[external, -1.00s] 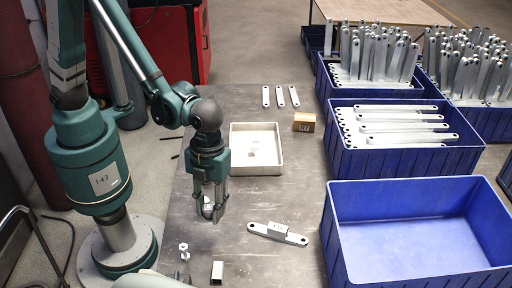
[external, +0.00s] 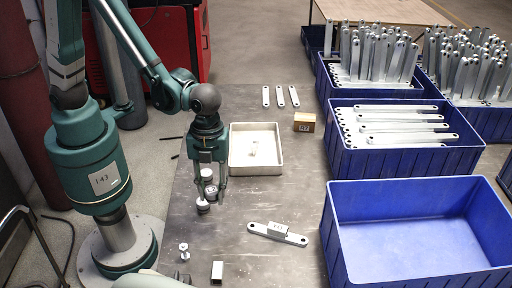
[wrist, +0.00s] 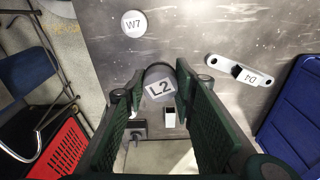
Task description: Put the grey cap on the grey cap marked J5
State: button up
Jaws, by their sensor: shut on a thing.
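My gripper (external: 210,188) points down over the table, left of the tray. In the wrist view my gripper (wrist: 160,88) is shut on a round grey cap (wrist: 161,88) marked L2, held between the fingertips. Another grey cap (wrist: 134,23) marked W7 lies beyond the fingertips, apart from the held one. In the external view a grey cap (external: 203,206) shows just below the fingers; other round grey pieces overlap the gripper there, and their exact contacts are unclear. I can read no J5 mark in any view.
A shallow tray (external: 281,165) stands right of my gripper. A labelled bracket (external: 278,234) lies right of front; three small links (external: 281,96) and a box (external: 304,122) lie behind. Small upright parts (external: 184,250) and a square tube (external: 217,271) stand in front. Blue crates (external: 340,235) line the right.

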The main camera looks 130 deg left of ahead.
jog(key=s+a+r+n, duration=0.2)
jog(key=s+a+n, duration=0.4)
jog(key=s, duration=0.1)
jog(key=r+n+y, duration=0.1)
jog(key=n, duration=0.6)
send_over(207, 173)
jog(key=shift+s+r+n+t+p, duration=0.1)
jog(key=shift+s+n+t+p, duration=0.2)
jog(key=shift+p, duration=0.1)
jog(key=shift+f+b, duration=0.9)
jog(key=shift+f, duration=2.05)
jog(key=shift+f, duration=0.1)
jog(key=shift+f+b, duration=0.7)
jog(key=shift+f, duration=1.25)
jog(key=shift+f, duration=0.2)
jog(key=o, duration=0.9)
